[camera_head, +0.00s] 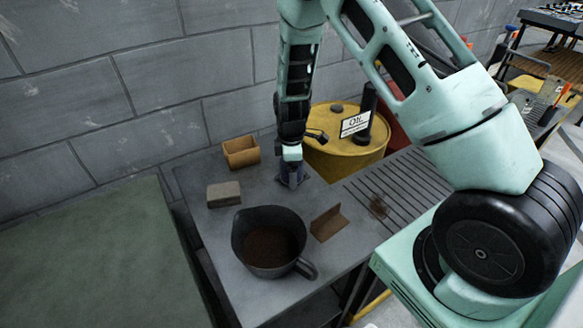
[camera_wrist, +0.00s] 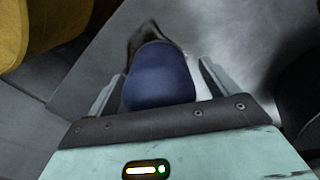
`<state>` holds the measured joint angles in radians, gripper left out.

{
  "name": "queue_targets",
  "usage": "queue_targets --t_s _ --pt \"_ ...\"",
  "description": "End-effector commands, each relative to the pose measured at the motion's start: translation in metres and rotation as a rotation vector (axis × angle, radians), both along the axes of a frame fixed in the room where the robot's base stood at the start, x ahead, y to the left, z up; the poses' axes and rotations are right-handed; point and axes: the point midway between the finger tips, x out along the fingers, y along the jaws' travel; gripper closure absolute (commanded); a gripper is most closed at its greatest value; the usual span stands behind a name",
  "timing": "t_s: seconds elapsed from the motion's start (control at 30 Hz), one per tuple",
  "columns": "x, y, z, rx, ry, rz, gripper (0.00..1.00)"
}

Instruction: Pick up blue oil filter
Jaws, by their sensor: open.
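The blue oil filter (camera_wrist: 160,78) is a dark blue rounded cylinder standing on the grey metal table. In the wrist view it sits between the two fingers of my gripper (camera_wrist: 158,85), with a gap visible toward the right finger. The left side looks closer, and contact there is hard to judge. In the head view my gripper (camera_head: 291,178) points down at the table, and the blue filter (camera_head: 291,173) is mostly covered by it. My gripper is open around the filter.
On the grey table (camera_head: 220,215) stand a dark jug (camera_head: 268,243), a grey-brown block (camera_head: 223,194), a tan open box (camera_head: 241,153) and a brown angled piece (camera_head: 328,223). A yellow oil drum (camera_head: 345,155) stands behind, right of my gripper. A block wall (camera_head: 150,100) closes the back.

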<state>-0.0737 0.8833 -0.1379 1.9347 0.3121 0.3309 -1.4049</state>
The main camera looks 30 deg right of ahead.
Motion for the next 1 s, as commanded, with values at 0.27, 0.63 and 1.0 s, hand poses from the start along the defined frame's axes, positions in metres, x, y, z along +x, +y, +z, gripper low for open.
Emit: queue_targets --t_s 0.27,0.63,1.0 --pt "0.000 0.000 0.000 0.000 0.000 0.000 0.69" --pt "0.002 0.000 0.010 0.001 -0.005 0.000 0.72" --pt "0.001 0.000 0.078 0.000 -0.006 0.000 0.72"
